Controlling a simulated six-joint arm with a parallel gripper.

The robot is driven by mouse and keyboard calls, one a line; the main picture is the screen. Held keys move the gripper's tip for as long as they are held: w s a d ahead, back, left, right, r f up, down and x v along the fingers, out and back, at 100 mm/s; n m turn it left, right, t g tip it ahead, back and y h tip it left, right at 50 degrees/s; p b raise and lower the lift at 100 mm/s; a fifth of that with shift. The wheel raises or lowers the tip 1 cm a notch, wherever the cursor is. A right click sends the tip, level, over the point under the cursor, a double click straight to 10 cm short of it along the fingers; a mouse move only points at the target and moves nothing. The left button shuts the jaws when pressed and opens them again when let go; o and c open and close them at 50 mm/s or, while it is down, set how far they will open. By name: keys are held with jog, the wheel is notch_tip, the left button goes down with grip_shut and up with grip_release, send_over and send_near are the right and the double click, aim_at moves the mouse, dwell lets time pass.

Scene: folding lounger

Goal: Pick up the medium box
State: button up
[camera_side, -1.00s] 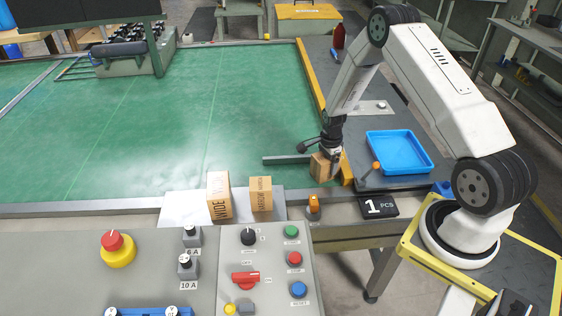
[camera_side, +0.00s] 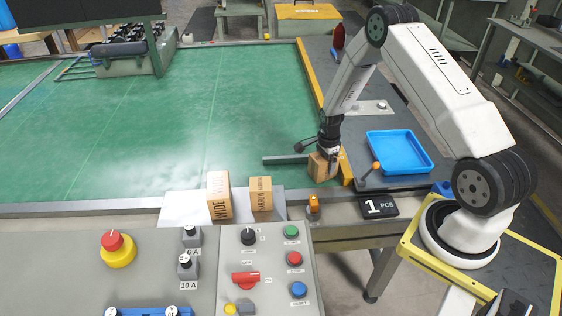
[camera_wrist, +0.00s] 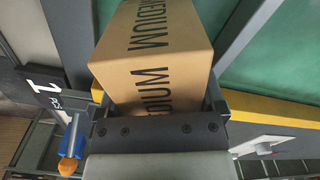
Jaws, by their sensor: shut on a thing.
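The medium box (camera_wrist: 155,55) fills the upper middle of the wrist view, brown cardboard with "MEDIUM" printed on two faces. My gripper (camera_wrist: 158,110) is shut on it, with a finger at each side of the box. In the side view, my gripper (camera_side: 328,150) points down onto the medium box (camera_side: 321,168) at the right edge of the green table. The box looks at table level there; I cannot tell whether it touches the surface.
The wide box (camera_side: 219,196) and the narrow box (camera_side: 260,194) stand on a white sheet (camera_side: 178,206) to the left. A grey bar (camera_side: 285,160) lies beside the medium box. A blue tray (camera_side: 399,152) and an orange-knobbed lever (camera_side: 376,167) are to the right.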

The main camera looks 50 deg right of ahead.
jog(key=shift+r, duration=0.15)
dwell(0.3)
jog(key=shift+r, duration=3.35)
jog(key=shift+r, duration=0.15)
